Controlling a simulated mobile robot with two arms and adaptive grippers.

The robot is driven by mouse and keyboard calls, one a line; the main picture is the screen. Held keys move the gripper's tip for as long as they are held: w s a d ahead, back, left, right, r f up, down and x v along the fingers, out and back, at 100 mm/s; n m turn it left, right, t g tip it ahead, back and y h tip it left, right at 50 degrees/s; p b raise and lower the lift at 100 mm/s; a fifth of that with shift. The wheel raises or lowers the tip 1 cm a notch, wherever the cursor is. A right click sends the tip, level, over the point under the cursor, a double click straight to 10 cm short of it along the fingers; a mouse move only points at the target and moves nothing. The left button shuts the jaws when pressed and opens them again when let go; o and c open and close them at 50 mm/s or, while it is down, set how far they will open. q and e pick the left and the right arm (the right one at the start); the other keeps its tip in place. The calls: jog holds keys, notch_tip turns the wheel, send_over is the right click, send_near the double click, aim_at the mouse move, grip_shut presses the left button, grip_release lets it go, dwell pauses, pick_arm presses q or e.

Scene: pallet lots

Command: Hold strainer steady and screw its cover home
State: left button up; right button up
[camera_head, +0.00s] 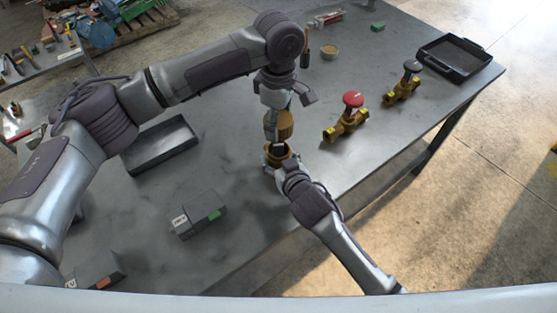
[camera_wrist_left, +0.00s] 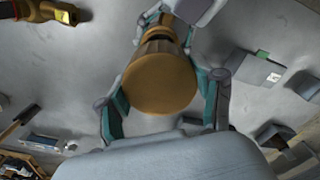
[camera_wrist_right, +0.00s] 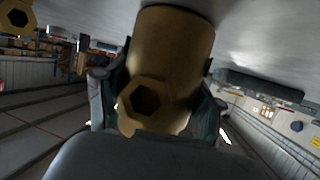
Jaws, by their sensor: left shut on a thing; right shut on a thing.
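The strainer (camera_head: 278,158) is a brass body, upright near the middle of the table, with its dark open mouth facing up. My right gripper (camera_head: 283,166) is shut on it from the near side. In the right wrist view the strainer body (camera_wrist_right: 172,50) fills the centre, with a hexagonal port (camera_wrist_right: 145,103) facing the camera. The brass cover (camera_head: 284,126) is just above the mouth, seemingly apart from it. My left gripper (camera_head: 273,122) is shut on the cover from above. In the left wrist view the cover's round top (camera_wrist_left: 160,82) lies between the fingers. The cover's threads are not clear.
A red-handled valve (camera_head: 347,122) and a black-handled valve (camera_head: 404,84) stand to the right. A black tray (camera_head: 484,64) is at the far right. The table between is clear.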

aim_at(279, 145)
pick_arm(q)
jog(key=shift+f, duration=2.45)
jog(key=shift+f, duration=0.9)
jog(key=shift+f, duration=0.6)
pick_arm(e)
grip_shut()
